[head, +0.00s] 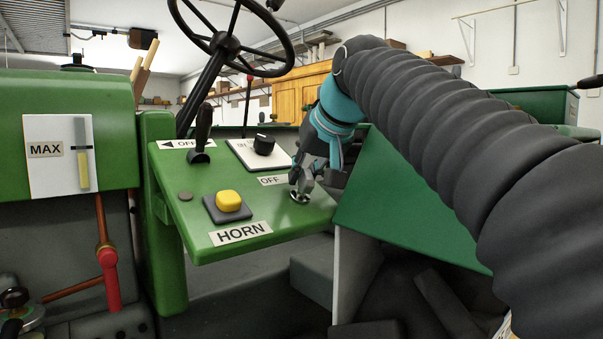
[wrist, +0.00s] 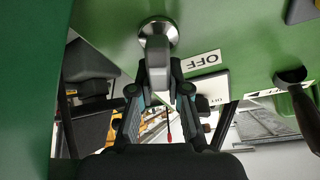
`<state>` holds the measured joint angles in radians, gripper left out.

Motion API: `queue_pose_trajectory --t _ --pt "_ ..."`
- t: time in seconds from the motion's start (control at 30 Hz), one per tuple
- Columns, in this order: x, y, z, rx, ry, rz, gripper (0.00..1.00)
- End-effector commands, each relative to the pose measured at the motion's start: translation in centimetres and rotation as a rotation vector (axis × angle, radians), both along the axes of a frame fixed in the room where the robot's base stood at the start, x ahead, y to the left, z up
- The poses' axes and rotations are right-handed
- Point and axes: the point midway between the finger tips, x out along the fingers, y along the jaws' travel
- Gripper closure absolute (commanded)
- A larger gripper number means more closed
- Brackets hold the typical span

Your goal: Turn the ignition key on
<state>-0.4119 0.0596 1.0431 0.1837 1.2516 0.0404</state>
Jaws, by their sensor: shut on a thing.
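The ignition key (wrist: 157,62) is a grey tab standing in a round metal lock (wrist: 158,32) on the green panel (head: 237,236). The lock shows in the head view (head: 299,197) at the panel's right edge, just below my gripper. My gripper (head: 302,180) reaches down to it; in the wrist view its two fingers (wrist: 158,73) close on the key from both sides. The key is mostly hidden by the gripper in the head view. A white OFF label (head: 274,180) lies beside the lock; it also shows upside down in the wrist view (wrist: 201,61).
A yellow horn button (head: 229,201) sits left of the lock, with a black knob (head: 264,145) and a dark lever (head: 202,130) farther back. The steering wheel (head: 229,42) is at the upper left. A sloping green panel (head: 400,210) lies close on the right.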

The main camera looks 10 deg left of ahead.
Motion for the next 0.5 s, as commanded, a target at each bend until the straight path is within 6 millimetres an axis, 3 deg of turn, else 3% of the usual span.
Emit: queue_pose_trajectory --t 0.5 --pt "-0.01 -0.04 -0.02 0.011 0.012 -0.027 1.00"
